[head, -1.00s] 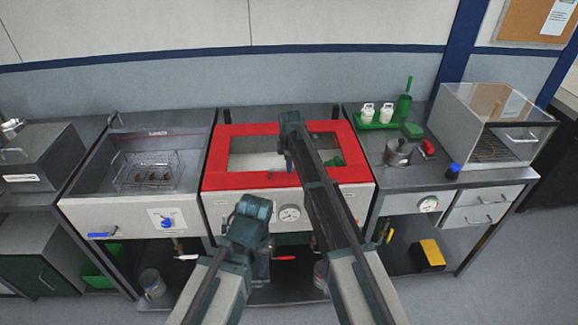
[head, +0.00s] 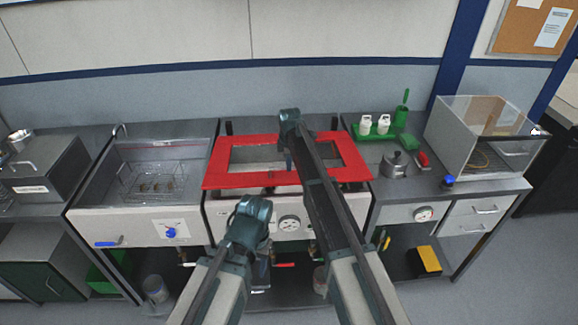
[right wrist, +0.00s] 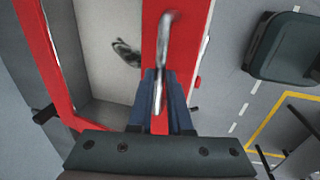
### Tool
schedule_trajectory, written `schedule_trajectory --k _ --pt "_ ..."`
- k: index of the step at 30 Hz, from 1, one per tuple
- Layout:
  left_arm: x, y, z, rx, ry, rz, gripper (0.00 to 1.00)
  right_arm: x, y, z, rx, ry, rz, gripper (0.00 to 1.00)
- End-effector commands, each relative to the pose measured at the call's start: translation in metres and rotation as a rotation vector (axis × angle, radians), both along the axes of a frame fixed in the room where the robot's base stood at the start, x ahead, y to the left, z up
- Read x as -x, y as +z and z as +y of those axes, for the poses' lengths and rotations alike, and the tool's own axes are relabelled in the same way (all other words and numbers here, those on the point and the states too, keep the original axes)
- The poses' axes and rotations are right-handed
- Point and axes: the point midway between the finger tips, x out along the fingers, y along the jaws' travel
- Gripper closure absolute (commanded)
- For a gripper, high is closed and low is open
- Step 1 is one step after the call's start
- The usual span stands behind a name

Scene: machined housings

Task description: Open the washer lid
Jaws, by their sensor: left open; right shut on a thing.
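The washer lid (head: 355,160) is a red frame around a clear window, in the middle of the head view. Its front edge stands raised off the pale washer body (head: 228,222), so it is tilted partly open. My right gripper (right wrist: 160,80) is shut on the silver lid handle (right wrist: 163,50) at the red front edge in the right wrist view. In the head view my right arm hides that grip and part of the lid. My left gripper (head: 262,262) is open and empty, low in front of the washer; its fingers are mostly hidden.
A sink with a wire basket (head: 155,182) is left of the washer. To the right are a green tray with white bottles (head: 372,127), a steel pot (head: 396,165) and a clear box (head: 480,140). The wall (head: 200,95) is close behind.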

Motion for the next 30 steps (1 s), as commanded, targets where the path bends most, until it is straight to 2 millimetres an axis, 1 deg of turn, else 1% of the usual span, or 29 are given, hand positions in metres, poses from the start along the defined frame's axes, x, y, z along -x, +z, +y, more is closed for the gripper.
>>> schedule_trajectory --k 1,8,12,15,18,22,25,30 --pt "0.0 0.021 0.0 0.001 0.003 0.0 0.5 -0.011 0.021 0.0 -0.001 0.0 -0.01 1.0" --pt "0.0 0.071 0.0 0.002 0.011 -0.001 0.5 -0.036 0.072 0.0 -0.001 -0.001 -0.011 1.0" --pt "0.001 0.101 0.0 0.001 0.007 0.002 0.5 -0.056 0.102 0.0 0.0 -0.001 -0.011 1.0" --pt "0.001 0.12 0.0 0.001 0.005 0.003 0.5 -0.071 0.121 0.0 0.0 -0.001 -0.011 1.0" --pt "0.001 0.135 0.0 0.001 0.009 0.004 0.5 -0.085 0.136 0.0 0.0 -0.001 -0.011 1.0" --pt "0.001 0.148 0.0 0.002 0.019 0.003 0.5 -0.099 0.149 -0.001 0.0 -0.001 -0.011 1.0" --pt "0.001 0.154 0.0 0.002 0.024 0.002 0.5 -0.106 0.155 -0.001 0.0 -0.001 -0.011 1.0" --pt "0.001 0.156 0.0 0.003 0.028 0.002 0.5 -0.109 0.157 -0.001 0.0 0.0 -0.011 1.0"
